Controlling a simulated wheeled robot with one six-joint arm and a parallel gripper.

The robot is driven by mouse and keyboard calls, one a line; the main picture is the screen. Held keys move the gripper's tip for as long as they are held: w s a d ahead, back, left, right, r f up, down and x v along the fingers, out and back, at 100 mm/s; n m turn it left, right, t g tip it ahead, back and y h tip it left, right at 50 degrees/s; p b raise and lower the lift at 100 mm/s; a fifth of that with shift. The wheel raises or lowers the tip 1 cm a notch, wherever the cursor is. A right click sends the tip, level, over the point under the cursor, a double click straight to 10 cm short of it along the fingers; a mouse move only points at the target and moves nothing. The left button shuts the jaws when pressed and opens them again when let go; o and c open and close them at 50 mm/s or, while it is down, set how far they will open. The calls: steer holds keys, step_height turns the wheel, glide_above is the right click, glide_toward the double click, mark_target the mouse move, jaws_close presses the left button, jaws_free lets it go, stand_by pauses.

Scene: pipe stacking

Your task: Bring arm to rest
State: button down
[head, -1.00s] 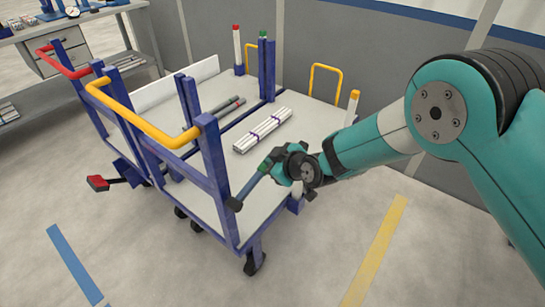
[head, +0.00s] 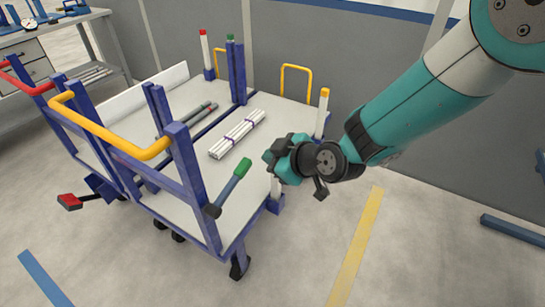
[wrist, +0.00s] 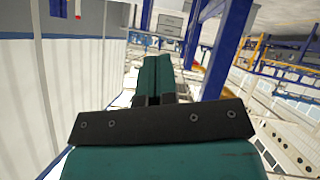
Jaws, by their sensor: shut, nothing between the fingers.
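My gripper (head: 268,160) is shut and empty. In the head view it is right of the cart, near the cart's front right corner post, and does not appear to hold anything. In the wrist view its two teal fingers (wrist: 153,78) are pressed together. A bundle of white pipes (head: 238,134) with purple bands lies on the cart's grey deck (head: 185,192). Two dark grey pipes (head: 188,120) lie farther left on the deck.
The blue-framed cart has a yellow handle (head: 110,135) and upright blue posts (head: 236,72). A green-tipped lever (head: 232,187) sticks up at its front. A workbench (head: 60,50) stands at the back left. Grey wall panels are behind. The floor at front right is open.

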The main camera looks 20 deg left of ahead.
steer(key=shift+r, duration=0.1)
steer(key=s+d+r+m+g+h+p, duration=0.25)
steer(key=s+d+r+m, duration=0.2)
steer(key=d+r, duration=0.9)
steer(key=s+d+r+m+g+h+p, duration=0.1)
steer(key=s+d+r+m+h, duration=0.1)
steer(key=s+d+r, duration=0.2)
steer(key=s+d+r+m+g+h+p, duration=0.1)
steer(key=s+d+r+m+g+h, duration=0.1)
steer(key=s+d, duration=0.8)
step_height(320, 180, up, 2)
steer(key=s+m, duration=0.1)
steer(key=s, duration=0.1)
steer(key=shift+s+d+m+p, duration=0.3)
steer(key=shift+m, duration=0.05)
